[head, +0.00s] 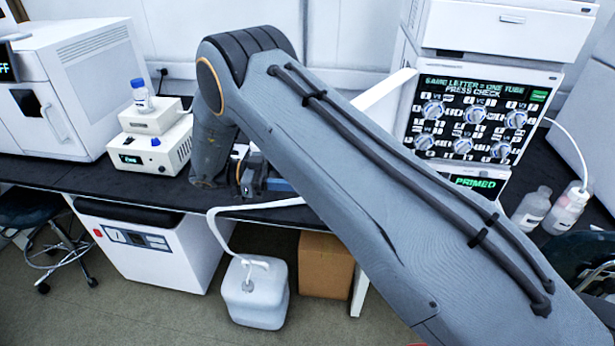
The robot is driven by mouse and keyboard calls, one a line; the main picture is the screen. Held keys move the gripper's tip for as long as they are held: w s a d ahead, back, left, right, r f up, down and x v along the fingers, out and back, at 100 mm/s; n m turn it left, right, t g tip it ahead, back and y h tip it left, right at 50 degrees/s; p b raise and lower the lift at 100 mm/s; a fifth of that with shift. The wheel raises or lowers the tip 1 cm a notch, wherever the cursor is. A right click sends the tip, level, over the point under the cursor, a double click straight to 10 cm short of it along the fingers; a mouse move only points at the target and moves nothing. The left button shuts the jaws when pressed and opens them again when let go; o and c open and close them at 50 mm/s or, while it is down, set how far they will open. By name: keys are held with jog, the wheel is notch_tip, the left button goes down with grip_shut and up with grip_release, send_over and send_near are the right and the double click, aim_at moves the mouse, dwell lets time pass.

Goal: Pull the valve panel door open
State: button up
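The valve panel (468,118) is at the right, a black face with several round knobs and lit green text reading "SAME LETTER = ONE TUBE PRESS CHECK". Its face is uncovered. A white slab (388,92), seen nearly edge-on, juts out leftward from the panel's left side; it looks like the door standing open. My arm hides its lower part. My gripper (250,182) is low over the bench, left of the slab and apart from its visible part. My wrist and forearm partly cover the gripper, and its fingers are too small to read.
My forearm crosses the picture's middle. A white instrument (75,85) and a small device with a blue-capped bottle (141,96) stand left on the black bench (60,172). Bottles (532,208) stand at the right. A jug (254,295) and cardboard box (325,265) sit below.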

jog(key=shift+o, duration=1.2)
jog(key=shift+w+d, duration=0.2)
jog(key=shift+d, duration=0.3)
jog(key=shift+a+f, duration=0.1)
jog(key=shift+c, duration=0.5)
jog(key=shift+s+a, duration=0.1)
jog(key=shift+c, duration=0.4)
jog(key=shift+p, duration=0.65)
jog(key=shift+c, duration=0.3)
jog(key=shift+o, duration=0.4)
jog(key=shift+c, duration=0.2)
